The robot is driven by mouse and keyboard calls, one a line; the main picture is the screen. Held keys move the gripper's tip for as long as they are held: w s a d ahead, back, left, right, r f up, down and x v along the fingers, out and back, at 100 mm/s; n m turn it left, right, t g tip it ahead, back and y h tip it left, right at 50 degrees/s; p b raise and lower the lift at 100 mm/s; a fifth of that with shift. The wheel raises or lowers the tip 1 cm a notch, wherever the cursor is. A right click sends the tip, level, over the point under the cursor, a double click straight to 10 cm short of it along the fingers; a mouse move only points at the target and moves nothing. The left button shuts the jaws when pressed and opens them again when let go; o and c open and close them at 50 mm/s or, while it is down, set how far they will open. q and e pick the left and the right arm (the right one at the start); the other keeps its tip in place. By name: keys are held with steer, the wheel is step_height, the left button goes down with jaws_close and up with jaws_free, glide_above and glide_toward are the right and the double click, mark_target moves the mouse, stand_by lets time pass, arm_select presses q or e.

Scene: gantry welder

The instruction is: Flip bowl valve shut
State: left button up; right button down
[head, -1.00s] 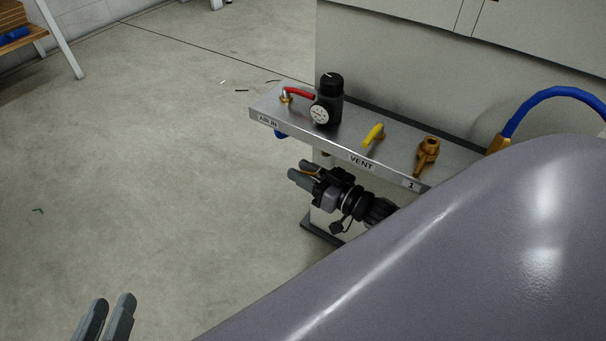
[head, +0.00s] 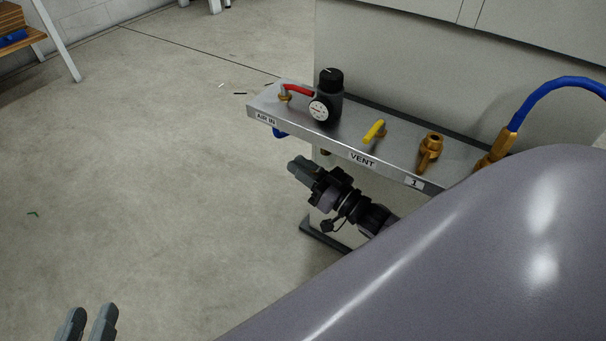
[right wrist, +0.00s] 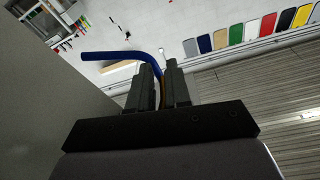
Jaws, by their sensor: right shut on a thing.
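A grey metal shelf (head: 340,140) carries a red-lever valve (head: 297,90) at AIR IN, a black regulator with a round gauge (head: 318,109), a yellow-lever valve (head: 374,131) at VENT and a brass valve (head: 430,152) by label 1. No label names a bowl valve. A small brass part (head: 325,152) shows under the shelf below the regulator. My right gripper (head: 296,168) is below the shelf's front edge, its fingers close together. In the right wrist view, a thin brownish strip shows between its fingers (right wrist: 162,85); its identity is unclear. My left gripper (head: 88,322) is open and empty at bottom left.
A blue hose (head: 550,88) joins a brass fitting at the shelf's right end. Another blue hose (right wrist: 115,56) bends behind the fingers in the right wrist view. A grey cabinet (head: 400,65) stands behind the shelf. The floor (head: 150,180) to the left is mostly clear.

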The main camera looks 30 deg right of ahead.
arm_select(q)
steer(key=shift+a, duration=0.1)
arm_select(e)
steer(key=shift+s+a+r+t, duration=0.1)
steer(key=shift+a+r+t, duration=0.3)
steer(key=shift+t, duration=0.3)
steer(key=shift+a+f, duration=0.1)
steer(key=c, duration=1.2)
jaws_free()
steer(key=shift+c, duration=0.2)
steer(key=shift+d, duration=0.2)
arm_select(q)
steer(key=shift+r, duration=0.1)
arm_select(e)
steer(key=shift+s+d+f, duration=0.1)
steer(key=shift+s+d, duration=0.05)
steer(key=shift+s, duration=0.2)
arm_select(q)
steer(key=shift+w+d+g+p, duration=0.3)
steer(key=shift+d+p, duration=0.2)
steer(key=shift+p, duration=0.4)
arm_select(e)
steer(key=v, duration=0.6)
